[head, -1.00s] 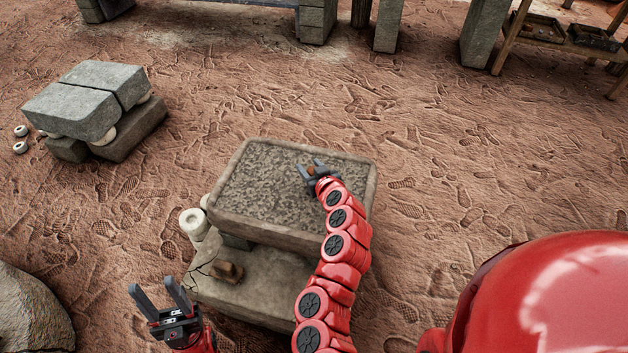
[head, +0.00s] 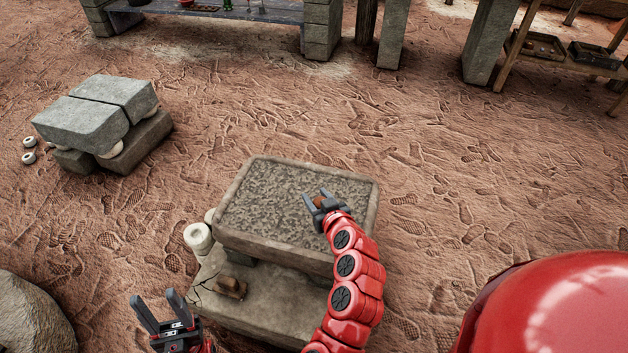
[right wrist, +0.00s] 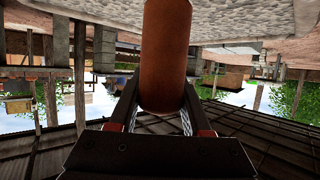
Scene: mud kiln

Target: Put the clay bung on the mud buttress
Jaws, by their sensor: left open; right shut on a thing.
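The clay bung (head: 320,202) is a small brown cylinder between the fingers of my right gripper (head: 318,200). The right wrist view shows it larger, as an orange-brown cylinder (right wrist: 165,55) with the right gripper (right wrist: 163,100) shut around it. In the head view it is over the right part of a raised block with a rough, rimmed top (head: 270,205), likely the mud buttress. I cannot tell whether the bung touches that top. My left gripper (head: 153,297) is open and empty, left of the block's lower slab.
The lower slab (head: 255,300) carries a small brown piece (head: 231,287). A pale roller (head: 198,238) stands at the block's left. Grey stacked blocks (head: 95,115) lie at upper left, a boulder (head: 30,315) at lower left. Footprinted ground is open to the right.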

